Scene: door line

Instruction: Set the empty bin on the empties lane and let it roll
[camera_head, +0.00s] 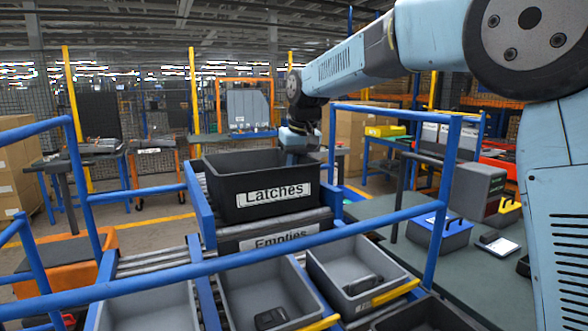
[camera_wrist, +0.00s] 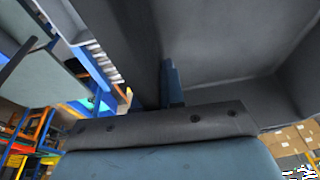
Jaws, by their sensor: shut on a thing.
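A dark bin labelled Latches (camera_head: 235,192) is in the head view, over the upper lane of the blue rack. Its visible inside looks empty. My gripper (camera_head: 297,150) is at the bin's right rear side, shut on its wall; the fingertips are mostly hidden. In the wrist view the bin's grey inside (camera_wrist: 225,45) fills the upper right, with the wall running between the jaws. The empties lane carries an Empties label (camera_head: 279,238) just below the bin. I cannot tell whether the bin's underside touches the rollers.
Grey bins holding dark parts, one at the lower middle (camera_head: 262,290) and one to its right (camera_head: 350,272), sit on lower lanes. A blue rail (camera_head: 250,262) crosses in front. A green-grey bench (camera_head: 470,270) with a blue box (camera_head: 438,231) is at right.

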